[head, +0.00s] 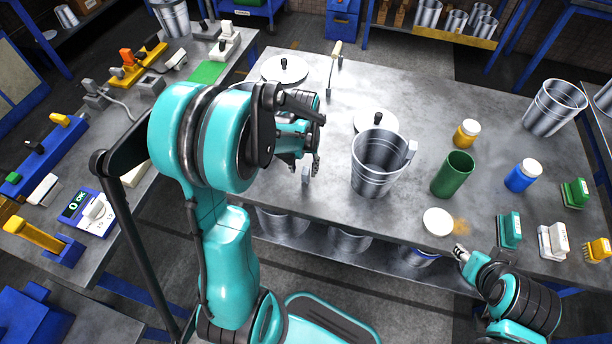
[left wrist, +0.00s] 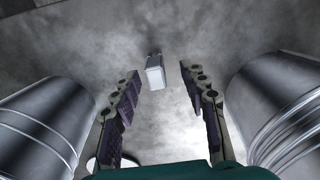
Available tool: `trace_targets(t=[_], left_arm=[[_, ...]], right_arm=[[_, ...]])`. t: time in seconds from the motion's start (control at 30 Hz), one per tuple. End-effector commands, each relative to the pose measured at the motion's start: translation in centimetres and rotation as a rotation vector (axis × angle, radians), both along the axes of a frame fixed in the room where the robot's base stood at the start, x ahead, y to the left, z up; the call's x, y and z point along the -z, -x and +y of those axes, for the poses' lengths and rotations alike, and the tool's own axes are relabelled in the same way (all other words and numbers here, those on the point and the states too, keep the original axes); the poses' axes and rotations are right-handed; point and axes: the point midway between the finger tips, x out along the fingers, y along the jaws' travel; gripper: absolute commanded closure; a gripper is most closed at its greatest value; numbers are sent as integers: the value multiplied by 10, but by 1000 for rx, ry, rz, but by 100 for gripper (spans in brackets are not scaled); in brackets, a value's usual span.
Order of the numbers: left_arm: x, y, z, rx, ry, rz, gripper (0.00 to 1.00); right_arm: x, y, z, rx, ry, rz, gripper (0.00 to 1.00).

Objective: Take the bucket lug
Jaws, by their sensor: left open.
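The bucket lug (head: 306,174) is a small pale grey block standing on the metal bench, left of an open steel bucket (head: 378,165). My left gripper (head: 303,163) points down just above it in the head view. In the left wrist view the lug (left wrist: 155,72) lies ahead of the fingertips, between their lines, with a dark stub at its far end. My left gripper (left wrist: 165,88) is open and empty, with clear space around the lug. The bucket carries a similar grey lug (head: 411,152) on its right side. My right gripper (head: 462,253) is at the bench's front edge; its jaw opening is unclear.
Steel bucket walls flank the fingers in the left wrist view, left (left wrist: 40,125) and right (left wrist: 280,105). A green cup (head: 453,175), a blue jar (head: 522,176), a yellow jar (head: 467,133) and a white lid (head: 438,222) stand right of the bucket.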

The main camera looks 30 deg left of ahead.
Motion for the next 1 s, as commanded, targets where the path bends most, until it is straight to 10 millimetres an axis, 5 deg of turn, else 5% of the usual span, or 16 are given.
trace_targets(t=[0.3,0.57,0.73,1.0], left_arm=[[46,-6,-6,1,0,-1,56],[48,-5,-6,1,0,-1,56],[48,-5,-6,1,0,-1,98],[48,-5,-6,1,0,-1,100]], right_arm=[[25,0,0,0,0,0,60],[24,0,0,0,0,0,60],[24,0,0,0,0,0,60],[24,0,0,0,0,0,60]])
